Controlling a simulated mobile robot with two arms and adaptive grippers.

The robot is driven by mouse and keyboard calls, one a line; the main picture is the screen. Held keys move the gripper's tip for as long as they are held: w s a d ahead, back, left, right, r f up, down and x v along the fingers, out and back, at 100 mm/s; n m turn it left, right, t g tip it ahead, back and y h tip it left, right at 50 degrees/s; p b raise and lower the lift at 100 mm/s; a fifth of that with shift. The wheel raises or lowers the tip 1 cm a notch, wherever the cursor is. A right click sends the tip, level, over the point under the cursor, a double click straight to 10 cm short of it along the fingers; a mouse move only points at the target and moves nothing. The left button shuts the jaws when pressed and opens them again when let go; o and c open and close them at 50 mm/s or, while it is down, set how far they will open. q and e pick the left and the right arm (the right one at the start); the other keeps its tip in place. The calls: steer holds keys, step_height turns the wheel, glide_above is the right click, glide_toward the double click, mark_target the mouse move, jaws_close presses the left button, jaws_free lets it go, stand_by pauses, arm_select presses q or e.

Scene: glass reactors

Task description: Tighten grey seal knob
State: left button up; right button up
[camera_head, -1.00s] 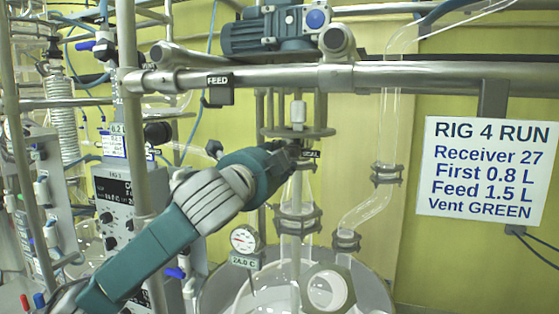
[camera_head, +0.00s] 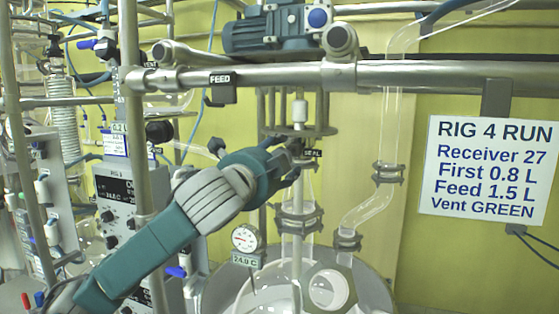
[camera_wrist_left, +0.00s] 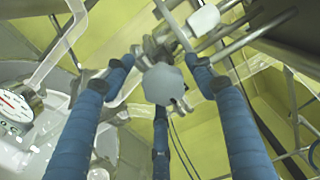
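The grey seal knob (camera_wrist_left: 163,84) is a faceted, rounded knob in the middle of the left wrist view. My left gripper (camera_wrist_left: 160,88) has its three blue fingers spread around the knob, with visible gaps at the left and right fingers. In the head view my left gripper (camera_head: 292,155) is at the stirrer column, beside the small black SEAL label (camera_head: 313,153). The knob is hidden there behind the fingers. My right gripper is in neither view.
A horizontal steel rail (camera_head: 430,76) runs above the gripper, with a motor (camera_head: 272,30) over it. Glass tubing (camera_head: 388,125) stands to the right. A dial gauge (camera_head: 244,238) and the glass vessel (camera_head: 372,290) are below. A metal post (camera_head: 135,150) stands left.

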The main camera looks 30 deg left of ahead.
arm_select(q)
steer(key=v, duration=0.7)
steer(key=shift+s, duration=0.3)
steer(key=shift+w, duration=0.1)
